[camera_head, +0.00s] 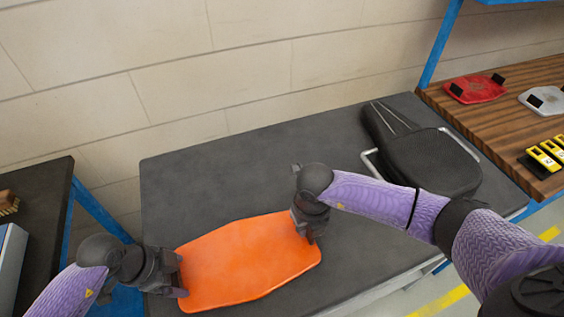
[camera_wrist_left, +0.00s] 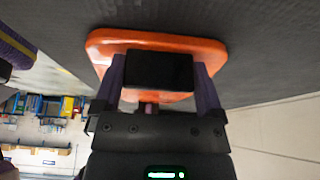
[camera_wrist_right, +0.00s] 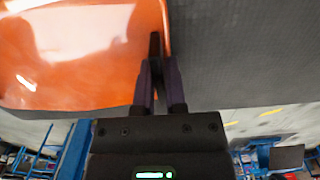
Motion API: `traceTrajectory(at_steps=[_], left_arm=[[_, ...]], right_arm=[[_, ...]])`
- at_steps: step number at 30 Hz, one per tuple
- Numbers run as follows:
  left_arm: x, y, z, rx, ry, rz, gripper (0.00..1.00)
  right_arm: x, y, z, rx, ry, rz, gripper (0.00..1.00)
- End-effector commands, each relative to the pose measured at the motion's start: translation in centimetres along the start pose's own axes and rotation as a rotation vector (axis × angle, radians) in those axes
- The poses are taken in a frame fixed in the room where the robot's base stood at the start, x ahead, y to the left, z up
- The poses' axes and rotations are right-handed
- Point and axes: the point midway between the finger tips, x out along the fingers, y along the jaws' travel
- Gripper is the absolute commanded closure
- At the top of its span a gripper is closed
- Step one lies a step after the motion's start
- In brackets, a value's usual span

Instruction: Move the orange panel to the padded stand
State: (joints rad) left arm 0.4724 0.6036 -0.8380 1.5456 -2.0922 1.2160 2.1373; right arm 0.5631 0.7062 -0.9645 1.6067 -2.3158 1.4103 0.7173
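The orange panel (camera_head: 245,262) lies flat on, or very close above, the dark table, with its long sides running left to right. My left gripper (camera_head: 180,275) is at its left end, with fingers wide apart. In the left wrist view, a black grip block (camera_wrist_left: 160,70) on the panel sits between those fingers; contact is unclear. My right gripper (camera_head: 308,232) is at the panel's right end. In the right wrist view its fingers are close together on a thin black tab (camera_wrist_right: 155,47) at the panel's edge. I cannot clearly identify the padded stand; a black padded piece (camera_head: 432,160) with a metal tube frame lies at the right.
A wooden bench (camera_head: 500,122) at the right holds a red panel (camera_head: 476,89), a grey panel (camera_head: 546,100) and yellow items (camera_head: 545,155). A dark side table (camera_head: 45,205) stands at the left. A block wall is behind.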

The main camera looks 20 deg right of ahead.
Motion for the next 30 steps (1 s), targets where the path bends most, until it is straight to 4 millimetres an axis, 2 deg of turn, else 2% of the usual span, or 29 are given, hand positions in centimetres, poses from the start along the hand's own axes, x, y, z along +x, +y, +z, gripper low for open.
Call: traceTrajectory(at_steps=[1,4,14,17,24,27,30], left_arm=[[-0.1,0.1,0.0,0.000,-0.003,0.001,0.00],[-0.2,0.1,0.0,0.000,-0.003,0.001,0.00],[-0.7,0.0,-0.1,0.000,0.000,-0.001,0.00],[-2.7,-0.1,0.0,0.003,-0.001,-0.005,0.00],[-9.3,0.0,0.0,0.002,-0.004,-0.004,0.00],[-11.1,-0.1,0.0,0.000,-0.002,-0.002,0.00],[-12.0,0.0,-0.1,0.001,-0.003,0.000,0.00]], right_arm=[[-0.1,-0.1,0.0,0.001,0.001,-0.002,0.75],[-0.3,0.0,0.0,0.000,0.000,-0.001,0.54],[-0.3,0.0,0.0,0.000,0.000,0.000,0.52],[-0.3,0.0,0.0,0.000,0.000,0.000,0.52],[-0.3,0.0,0.0,0.000,0.000,0.001,0.52],[-0.3,0.0,0.0,0.000,0.000,0.001,0.52],[-0.4,0.0,0.0,0.000,0.000,0.001,0.52]])
